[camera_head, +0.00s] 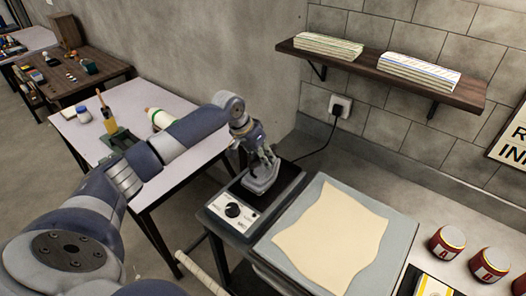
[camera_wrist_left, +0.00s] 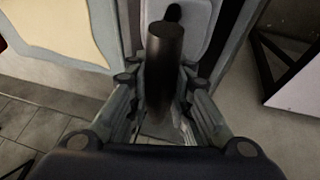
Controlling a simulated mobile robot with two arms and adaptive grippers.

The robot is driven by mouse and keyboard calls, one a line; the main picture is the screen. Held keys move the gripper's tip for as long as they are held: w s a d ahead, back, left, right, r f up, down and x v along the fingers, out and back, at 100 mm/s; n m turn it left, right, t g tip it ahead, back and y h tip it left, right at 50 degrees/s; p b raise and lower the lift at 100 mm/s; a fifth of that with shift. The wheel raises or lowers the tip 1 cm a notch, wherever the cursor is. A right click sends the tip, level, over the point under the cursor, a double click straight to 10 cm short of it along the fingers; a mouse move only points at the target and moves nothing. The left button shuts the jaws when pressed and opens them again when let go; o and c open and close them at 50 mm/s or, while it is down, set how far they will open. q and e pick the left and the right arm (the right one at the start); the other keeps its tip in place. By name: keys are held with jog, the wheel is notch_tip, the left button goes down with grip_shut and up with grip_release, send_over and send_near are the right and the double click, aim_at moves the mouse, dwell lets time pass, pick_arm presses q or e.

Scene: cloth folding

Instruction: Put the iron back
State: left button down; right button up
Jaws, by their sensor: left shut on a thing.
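My left gripper (camera_head: 262,160) is shut on the iron's dark handle, which shows between the fingers in the left wrist view (camera_wrist_left: 165,55). The grey iron (camera_head: 261,183) is right over the dark top of the iron station, with its body low against it. I cannot tell whether it rests fully on the station. The station (camera_head: 234,212) has a white front panel with a black knob, and a cord runs from it to a wall socket. The fingers hide part of the handle. My right gripper is not in view.
A cream cloth (camera_head: 330,238) lies flat on a grey pad (camera_head: 396,232) right of the station. Red jars (camera_head: 447,243) stand at the lower right. A shelf (camera_head: 375,72) with folded cloths is above. A white table (camera_head: 180,112) with several items is left.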

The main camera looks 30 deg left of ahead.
pick_arm(q)
jog(key=shift+w+f, duration=0.15)
jog(key=shift+f, duration=0.45)
jog(key=c, duration=1.4)
grip_release()
jog(key=shift+f, duration=0.25)
jog(key=shift+c, duration=0.2)
jog(key=shift+s, duration=0.25)
jog(key=shift+r, duration=0.15)
jog(key=b+v, duration=0.2)
jog(key=v, duration=1)
jog(key=shift+w, duration=0.1)
